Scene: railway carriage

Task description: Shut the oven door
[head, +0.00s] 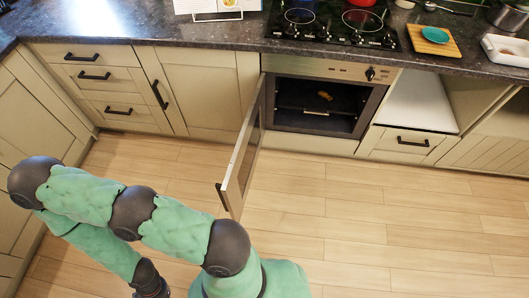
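The oven (318,67) is built into the counter below the hob. Its door (243,150) stands wide open, hinged at the oven's left side and swung out toward me over the floor. Inside the dark cavity, a small orange-brown item (325,96) sits on a rack. My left arm, in green covering, reaches in from the left in front of the door. Its far end runs down to the bottom edge, and no gripper fingers can be made out there. My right gripper is not in view.
The wooden floor (350,220) to the right of the door is clear. Cream cabinets and drawers (95,75) line the left. The dark counter (130,22) holds pots, a board (433,40) with a teal dish, and a white tray (507,50). An open niche (418,100) is right of the oven.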

